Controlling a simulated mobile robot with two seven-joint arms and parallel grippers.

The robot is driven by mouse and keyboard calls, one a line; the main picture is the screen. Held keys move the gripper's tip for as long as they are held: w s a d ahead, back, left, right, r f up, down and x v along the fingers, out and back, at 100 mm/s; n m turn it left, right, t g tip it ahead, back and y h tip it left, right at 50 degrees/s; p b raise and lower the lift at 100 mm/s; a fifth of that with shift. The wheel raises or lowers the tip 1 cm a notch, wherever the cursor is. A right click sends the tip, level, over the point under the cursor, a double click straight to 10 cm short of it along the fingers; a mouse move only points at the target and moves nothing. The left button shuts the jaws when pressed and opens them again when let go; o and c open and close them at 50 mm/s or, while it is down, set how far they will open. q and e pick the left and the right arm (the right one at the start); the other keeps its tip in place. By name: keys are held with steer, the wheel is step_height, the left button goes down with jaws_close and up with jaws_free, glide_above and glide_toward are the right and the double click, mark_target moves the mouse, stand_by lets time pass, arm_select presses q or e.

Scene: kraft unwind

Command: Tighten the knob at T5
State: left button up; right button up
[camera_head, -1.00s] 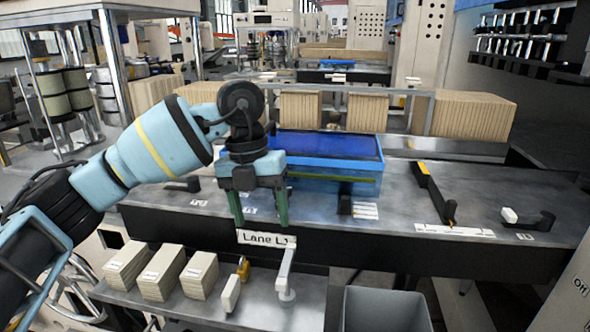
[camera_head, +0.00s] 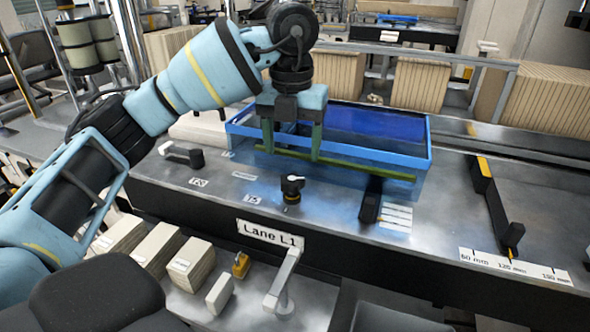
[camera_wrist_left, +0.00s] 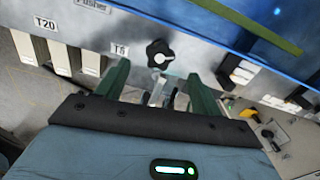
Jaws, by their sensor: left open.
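The knob (camera_head: 292,186) is a small black lobed knob with a white mark on top, standing on the grey deck of the Lane L1 table. The T5 label (camera_head: 252,199) lies to its left. In the left wrist view the knob (camera_wrist_left: 159,54) shows its lobes and pale mark, right of the T5 label (camera_wrist_left: 119,50). My left gripper (camera_head: 292,153) is open and empty, its green fingers pointing down above and behind the knob in the head view. In the left wrist view the knob appears between and beyond the fingertips, apart from both. My right gripper is out of view.
A blue bin (camera_head: 395,162) stands behind the knob. A white-handled lever (camera_head: 180,153) is at the left, and a black bracket (camera_head: 371,200) at the right. The Lane L1 sign (camera_head: 270,234) hangs on the front edge. Stacks of board (camera_head: 188,264) sit on the lower shelf.

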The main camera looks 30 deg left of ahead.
mark_target(293, 176)
arm_select(q)
step_height(293, 176, down, 5)
steer(key=shift+w+r+b, duration=0.15)
steer(key=shift+b, duration=0.35)
steer(key=shift+f, duration=0.85)
steer(key=c, duration=1)
